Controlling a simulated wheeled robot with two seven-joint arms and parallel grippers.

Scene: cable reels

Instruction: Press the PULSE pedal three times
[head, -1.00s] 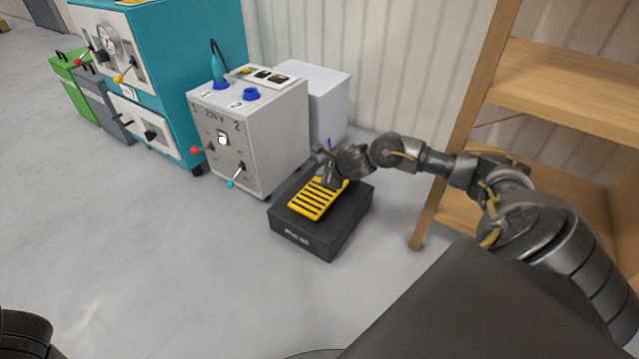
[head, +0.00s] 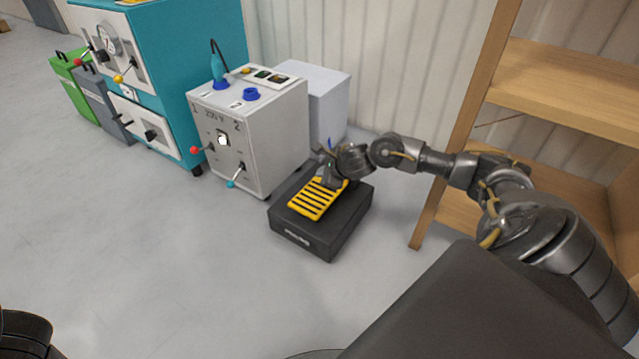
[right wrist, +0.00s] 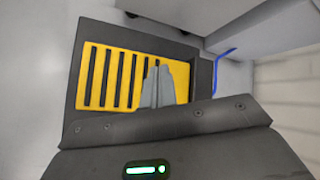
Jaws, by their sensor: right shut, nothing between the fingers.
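The PULSE pedal is a yellow slotted plate (head: 312,203) on a black box (head: 312,238) on the floor. Lettering on the box's front face is too blurred to read surely. My right gripper (head: 327,180) is shut and empty, at the plate's far right end. In the right wrist view the closed fingers (right wrist: 157,85) lie over the right part of the yellow plate (right wrist: 115,78). Whether the fingertips touch it I cannot tell. My left gripper is not in view; only a dark piece of my body shows at the lower left.
A grey control box (head: 262,140) with red and blue levers stands left of the pedal, with a pale box (head: 325,98) behind it. A wooden shelf (head: 560,75) stands at the right. A teal cabinet (head: 180,60) is further left. The floor in front is clear.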

